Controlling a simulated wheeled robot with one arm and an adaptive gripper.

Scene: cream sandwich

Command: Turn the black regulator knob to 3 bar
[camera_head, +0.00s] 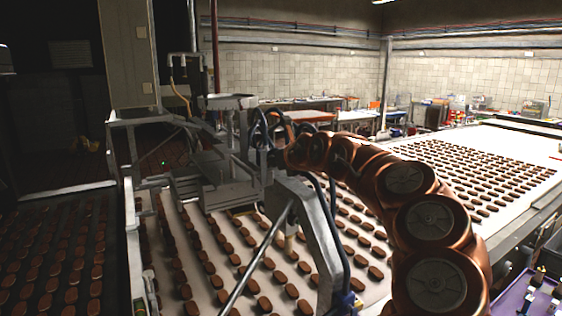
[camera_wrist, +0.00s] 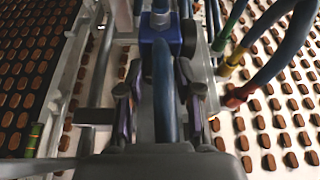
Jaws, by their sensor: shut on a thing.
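In the wrist view my gripper (camera_wrist: 159,88) has one dark finger on each side of a thick blue hose. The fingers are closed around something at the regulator. The black knob itself is not clearly seen; the hose and fingers cover the spot. In the head view my copper arm reaches from the lower right to the grey machine frame (camera_head: 325,240), where the gripper is too small and dark to read.
Thick blue hoses (camera_wrist: 275,60) with coloured fittings run close on the right of my gripper. Metal bars stand on its left. Below lies a white conveyor (camera_head: 450,215) with rows of brown biscuits. A purple tray (camera_head: 520,295) is at the lower right.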

